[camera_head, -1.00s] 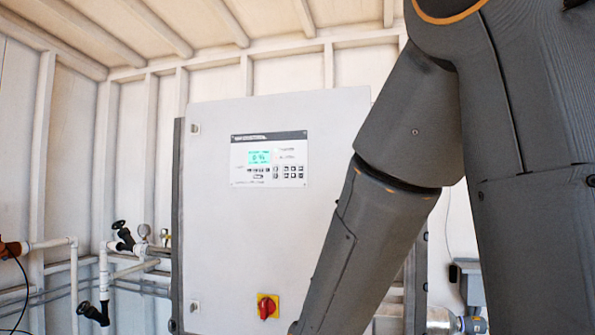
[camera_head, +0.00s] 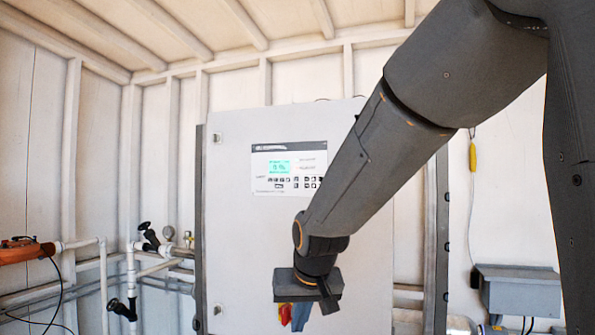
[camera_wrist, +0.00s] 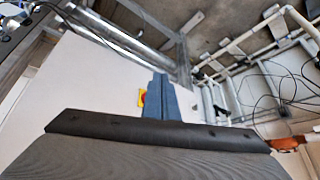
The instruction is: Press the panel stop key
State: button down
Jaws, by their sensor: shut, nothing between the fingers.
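The control panel (camera_head: 262,187) is a white plate with a dark header, a lit cyan display (camera_head: 280,167) and rows of small dark keys (camera_head: 279,182). It sits high on the white cabinet door. The key labels are too small to tell which is the stop key, and my forearm stands close to the panel's right edge. My gripper (camera_head: 300,322) hangs below and apart from the panel, in front of the lower door. Its blue fingers are shut and empty; they also show in the wrist view (camera_wrist: 159,84), where the panel is not seen.
A red and yellow rotary switch (camera_head: 284,314) on the lower door is partly hidden by my gripper; it also shows in the wrist view (camera_wrist: 142,98). Pipes with valves (camera_head: 150,240) stand left of the cabinet (camera_head: 232,235). A grey box (camera_head: 520,290) is on the right wall.

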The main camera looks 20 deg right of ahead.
aim_at(296, 179)
jog(key=w+r+t+p, duration=0.2)
jog(key=w+r, duration=0.3)
jog(key=r, duration=1)
jog(key=w+a+r+m+t+p, duration=0.1)
jog(key=w+r+t, duration=0.3)
jog(key=r, duration=1.2)
jog(key=shift+w+a+p, duration=0.3)
jog(key=shift+w+p, duration=0.35)
jog(key=shift+p, duration=0.05)
jog(key=shift+w+d+b, duration=0.3)
jog(key=shift+w+d, duration=0.55)
jog(key=shift+w, duration=0.35)
jog(key=shift+w+d+b, duration=0.3)
jog(key=shift+w+d, duration=0.6)
jog(key=shift+w, duration=0.25)
jog(key=shift+w+d+b, duration=0.3)
jog(key=shift+w+d, duration=0.55)
jog(key=shift+w, duration=0.35)
jog(key=shift+w+d, duration=0.1)
jog(key=shift+w+d, duration=0.15)
jog(key=shift+w, duration=0.15)
